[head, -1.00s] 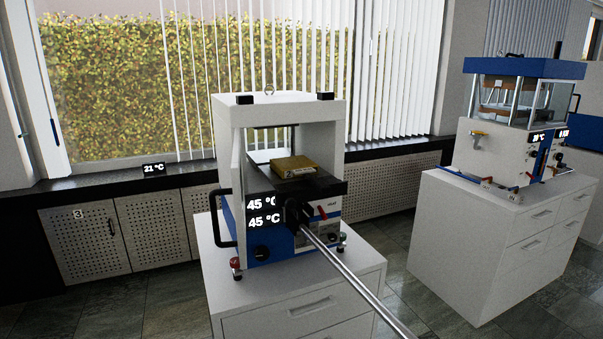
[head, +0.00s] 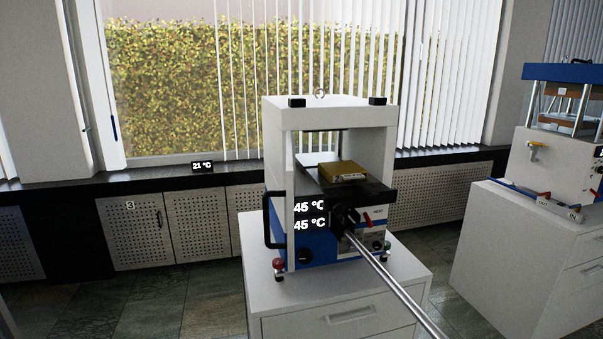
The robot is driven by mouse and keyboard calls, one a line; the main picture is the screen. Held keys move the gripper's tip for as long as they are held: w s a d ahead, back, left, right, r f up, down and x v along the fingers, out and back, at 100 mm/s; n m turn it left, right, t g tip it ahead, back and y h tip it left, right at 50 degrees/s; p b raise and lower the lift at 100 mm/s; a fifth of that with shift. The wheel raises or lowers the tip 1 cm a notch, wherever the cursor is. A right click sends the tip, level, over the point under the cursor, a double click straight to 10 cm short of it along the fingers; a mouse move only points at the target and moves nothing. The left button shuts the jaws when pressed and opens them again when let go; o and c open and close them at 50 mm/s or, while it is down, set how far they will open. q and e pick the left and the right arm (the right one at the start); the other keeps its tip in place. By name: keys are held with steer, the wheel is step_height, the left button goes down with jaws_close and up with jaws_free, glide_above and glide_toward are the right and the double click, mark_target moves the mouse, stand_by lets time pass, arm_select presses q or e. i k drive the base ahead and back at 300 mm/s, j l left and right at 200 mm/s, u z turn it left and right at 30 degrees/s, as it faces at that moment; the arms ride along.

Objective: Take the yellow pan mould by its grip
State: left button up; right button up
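The yellow pan mould (head: 342,171) is a flat, brass-yellow block. It rests on the dark lower plate (head: 358,191) inside the white and blue press (head: 330,115), below the upper part of the frame and apart from it. I cannot make out its grip clearly at this size. Neither of my grippers shows in the head view.
A long metal lever (head: 395,286) sticks out from the press front toward the lower right. The press stands on a white drawer cabinet (head: 300,309). A second press (head: 560,150) stands on another cabinet (head: 510,250) at right. Floor (head: 160,305) is clear at left.

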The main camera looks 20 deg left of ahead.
mark_target(340, 171)
steer(key=i+l+u, duration=0.1)
steer(key=u, duration=0.35)
steer(key=l+u, duration=0.15)
steer(key=u, duration=0.3)
steer(key=i+l+u, duration=0.1)
steer(key=u, duration=0.35)
steer(key=l+u, duration=0.35)
steer(key=l, duration=0.15)
steer(key=l+u, duration=0.35)
steer(key=k+l+u, duration=0.1)
steer(key=l, duration=0.25)
steer(key=k+l+u, duration=0.1)
steer(key=l, duration=0.2)
steer(key=k+l+u, duration=0.15)
steer(key=l, duration=0.2)
steer(key=k+l, duration=0.1)
steer(key=l, duration=0.4)
steer(key=k+l+u, duration=0.1)
steer(key=l, duration=0.35)
